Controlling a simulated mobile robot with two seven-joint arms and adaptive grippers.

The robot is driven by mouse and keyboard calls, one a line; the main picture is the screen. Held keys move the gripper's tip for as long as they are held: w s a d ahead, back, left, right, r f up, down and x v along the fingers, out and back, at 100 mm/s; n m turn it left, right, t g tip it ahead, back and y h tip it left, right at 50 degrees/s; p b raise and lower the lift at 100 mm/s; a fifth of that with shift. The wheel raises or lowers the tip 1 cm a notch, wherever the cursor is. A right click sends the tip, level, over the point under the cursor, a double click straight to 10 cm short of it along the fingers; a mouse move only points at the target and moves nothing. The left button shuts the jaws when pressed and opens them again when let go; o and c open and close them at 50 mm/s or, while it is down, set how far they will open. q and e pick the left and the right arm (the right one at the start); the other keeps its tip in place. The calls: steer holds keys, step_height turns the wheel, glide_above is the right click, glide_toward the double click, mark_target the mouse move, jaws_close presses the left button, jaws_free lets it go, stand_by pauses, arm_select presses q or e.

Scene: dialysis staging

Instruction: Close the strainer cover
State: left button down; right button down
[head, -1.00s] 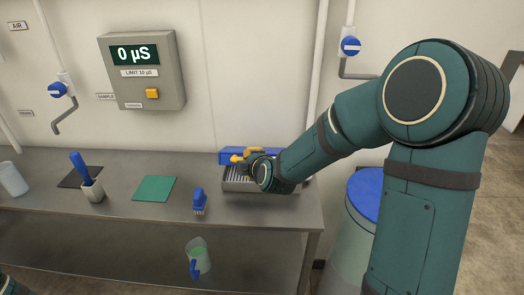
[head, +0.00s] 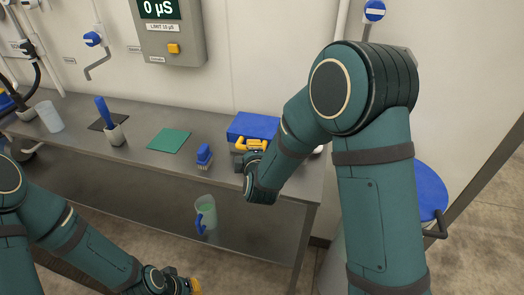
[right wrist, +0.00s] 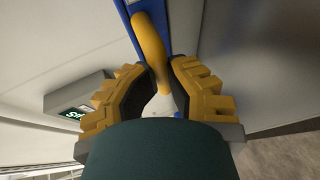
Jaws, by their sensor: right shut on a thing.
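The strainer's blue cover (head: 253,126) lies over the strainer box at the back right of the bench. Whether it sits fully flat is hidden by my arm. A yellow handle (right wrist: 150,45) stands at the cover's edge. My right gripper (head: 251,147) is at the front of the cover. In the right wrist view, its yellow fingers (right wrist: 160,78) are shut around the handle, with the blue cover behind. The box's inside and much of its front are hidden. My left gripper (head: 187,286) hangs low at the bottom edge, away from the strainer; its finger opening is unclear.
On the bench (head: 75,113) are a blue brush (head: 204,157), a green mat (head: 169,141), a blue-handled tool in a cup (head: 116,135) and a clear beaker (head: 49,116). A jug (head: 206,214) stands on the lower shelf. A blue-lidded bin (head: 431,190) stands at right.

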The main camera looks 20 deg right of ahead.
steer(key=shift+d, duration=0.45)
steer(key=c, duration=1.4)
jaws_free()
steer(key=shift+w+a, duration=0.1)
steer(key=shift+o, duration=1.1)
steer(key=shift+w+f, duration=0.1)
steer(key=shift+w, duration=0.1)
steer(key=shift+s+a, duration=0.2)
steer(key=shift+s, duration=0.1)
steer(key=v, duration=0.7)
steer(key=shift+d, duration=0.15)
